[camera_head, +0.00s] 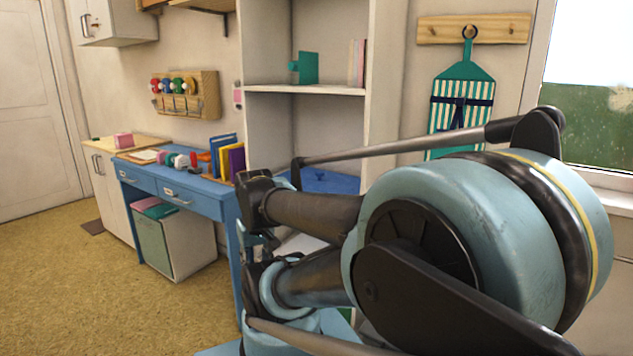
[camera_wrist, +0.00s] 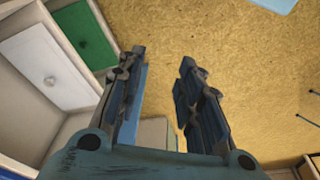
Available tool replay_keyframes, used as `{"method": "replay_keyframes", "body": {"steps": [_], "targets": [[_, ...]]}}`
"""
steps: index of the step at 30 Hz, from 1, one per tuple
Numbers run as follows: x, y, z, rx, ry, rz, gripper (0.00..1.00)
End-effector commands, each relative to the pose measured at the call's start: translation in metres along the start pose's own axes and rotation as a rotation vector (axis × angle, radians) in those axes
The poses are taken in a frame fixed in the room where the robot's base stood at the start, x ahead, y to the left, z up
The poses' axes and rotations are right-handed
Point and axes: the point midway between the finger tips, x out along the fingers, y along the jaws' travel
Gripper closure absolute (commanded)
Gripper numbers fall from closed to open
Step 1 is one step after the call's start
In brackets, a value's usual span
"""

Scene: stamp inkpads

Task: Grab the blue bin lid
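A flat blue surface (camera_head: 330,182), possibly the blue bin lid, shows in the head view at the lower part of the tall shelf unit. My arm covers part of it, and I cannot tell its full shape. I see no clear blue lid in the wrist view. My gripper (camera_wrist: 161,72) is open in the wrist view, its two fingers apart with floor showing between them. It points down and holds nothing. In the head view my gripper is mostly hidden behind my arm.
A blue desk (camera_head: 207,190) with folders and stamps stands against the wall. A pale bin (camera_head: 183,250) is under it. Yellow-brown floor (camera_head: 90,300) is open at left.

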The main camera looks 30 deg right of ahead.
Motion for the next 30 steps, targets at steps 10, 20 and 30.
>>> {"method": "replay_keyframes", "body": {"steps": [10,20,30], "targets": [[-0.002,0.0,0.002,0.001,0.003,0.0,0.51],[-0.037,0.023,-0.05,0.056,0.056,-0.015,0.44],[-0.077,0.11,-0.151,0.139,0.159,-0.012,0.44]]}}
